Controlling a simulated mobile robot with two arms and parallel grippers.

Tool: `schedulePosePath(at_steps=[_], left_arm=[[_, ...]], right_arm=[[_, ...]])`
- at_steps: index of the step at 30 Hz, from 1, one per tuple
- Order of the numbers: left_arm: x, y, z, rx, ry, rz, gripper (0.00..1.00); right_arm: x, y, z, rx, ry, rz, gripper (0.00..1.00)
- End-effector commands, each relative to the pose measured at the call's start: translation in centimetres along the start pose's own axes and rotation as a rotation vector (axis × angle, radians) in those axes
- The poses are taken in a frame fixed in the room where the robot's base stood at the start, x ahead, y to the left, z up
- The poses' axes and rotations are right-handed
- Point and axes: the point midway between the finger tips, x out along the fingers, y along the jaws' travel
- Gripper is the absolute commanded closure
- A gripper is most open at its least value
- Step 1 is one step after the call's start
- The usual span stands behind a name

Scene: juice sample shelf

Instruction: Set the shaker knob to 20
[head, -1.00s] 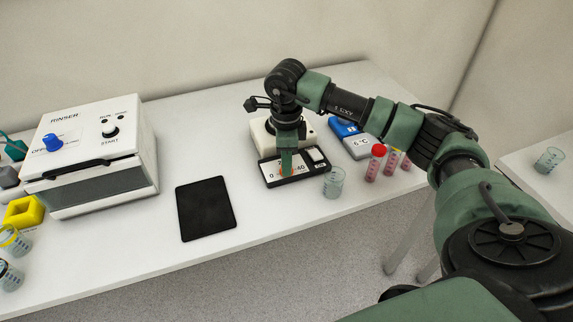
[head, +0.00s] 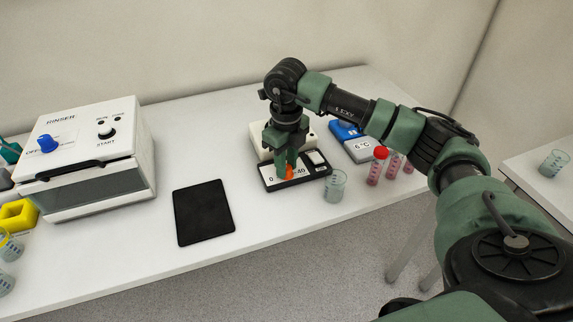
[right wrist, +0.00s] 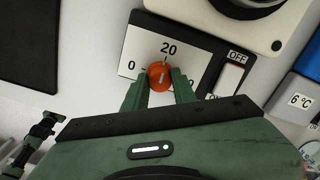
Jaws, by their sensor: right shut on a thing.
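The shaker's orange knob (right wrist: 159,76) sits on a white dial plate (right wrist: 146,44) marked 0 and 20, with a third mark partly hidden by a finger. The knob's pale line points up towards the 20 mark, as far as I can tell. My right gripper (right wrist: 160,86) comes from above, a finger on each side of the knob, shut on it. In the head view the right gripper (head: 287,168) stands over the front panel of the shaker (head: 262,143), and the orange knob (head: 289,172) shows between its fingers.
A white OFF/ON switch (right wrist: 229,79) is right of the dial. A clear beaker (head: 334,186) and red-capped tube (head: 377,166) stand close right, near a blue-grey 6 °C block (head: 350,140). A black mat (head: 204,212) and the rinser (head: 90,160) are left.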

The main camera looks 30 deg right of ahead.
Motion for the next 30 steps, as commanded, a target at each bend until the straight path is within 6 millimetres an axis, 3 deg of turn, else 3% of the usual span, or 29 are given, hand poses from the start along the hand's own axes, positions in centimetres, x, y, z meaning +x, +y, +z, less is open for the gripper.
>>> schedulePosePath(at_steps=[18,19,21,30], left_arm=[[0.05,-0.01,0.02,0.0,0.0,0.0,0.64],[0.05,-0.01,0.02,0.0,0.0,0.0,0.64],[0.05,-0.01,0.02,0.0,0.0,0.0,0.64],[0.1,-0.01,0.04,0.0,-0.001,0.0,0.64]], right_arm=[[-0.31,-0.13,0.17,0.044,-0.008,-0.002,1.0],[-0.31,-0.14,0.17,0.044,-0.008,-0.002,0.68],[-0.28,-0.13,0.16,0.044,-0.007,-0.002,0.52],[-0.17,-0.06,0.08,0.042,-0.003,-0.001,0.52]])
